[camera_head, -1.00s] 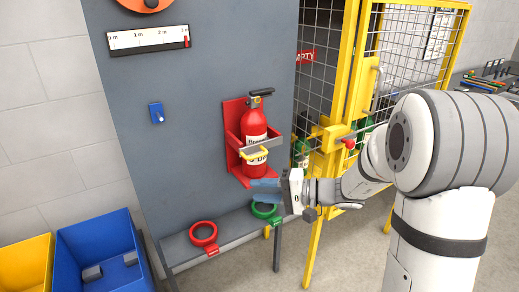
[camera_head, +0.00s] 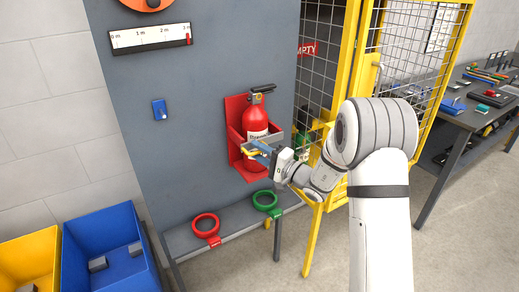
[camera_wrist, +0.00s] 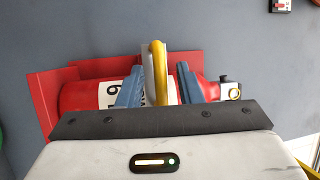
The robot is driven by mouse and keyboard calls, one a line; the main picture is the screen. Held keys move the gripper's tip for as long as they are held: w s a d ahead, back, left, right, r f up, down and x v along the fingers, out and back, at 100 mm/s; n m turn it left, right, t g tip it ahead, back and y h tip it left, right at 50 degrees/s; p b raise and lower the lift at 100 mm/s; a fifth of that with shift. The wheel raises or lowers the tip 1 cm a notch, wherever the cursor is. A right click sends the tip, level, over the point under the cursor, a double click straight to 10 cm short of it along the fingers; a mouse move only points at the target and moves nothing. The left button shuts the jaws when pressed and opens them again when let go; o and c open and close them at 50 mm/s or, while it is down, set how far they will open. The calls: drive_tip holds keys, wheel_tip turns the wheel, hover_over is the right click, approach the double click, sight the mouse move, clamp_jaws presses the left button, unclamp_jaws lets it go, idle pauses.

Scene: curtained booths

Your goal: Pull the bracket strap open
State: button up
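A red fire extinguisher (camera_head: 252,120) stands upright in a red wall bracket (camera_head: 233,140) on the grey panel. The grey bracket strap (camera_head: 273,138) crosses its front. The strap's yellow pull handle shows in the wrist view (camera_wrist: 158,72), standing between my two blue fingers. My gripper (camera_head: 262,148) is at the strap in the head view and hides part of it and of the handle. In the wrist view my gripper (camera_wrist: 158,88) is open, with a gap on both sides of the handle. The strap lies across the extinguisher.
A red ring (camera_head: 205,226) and a green ring (camera_head: 266,200) are on the ledge below. A yellow mesh cage door (camera_head: 411,75) stands to the right of the bracket. Blue (camera_head: 105,245) and yellow (camera_head: 28,262) bins are at lower left. A tool bench (camera_head: 480,105) is at right.

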drive_tip(key=shift+w+a, duration=0.1)
drive_tip(key=shift+c, duration=0.3)
clamp_jaws()
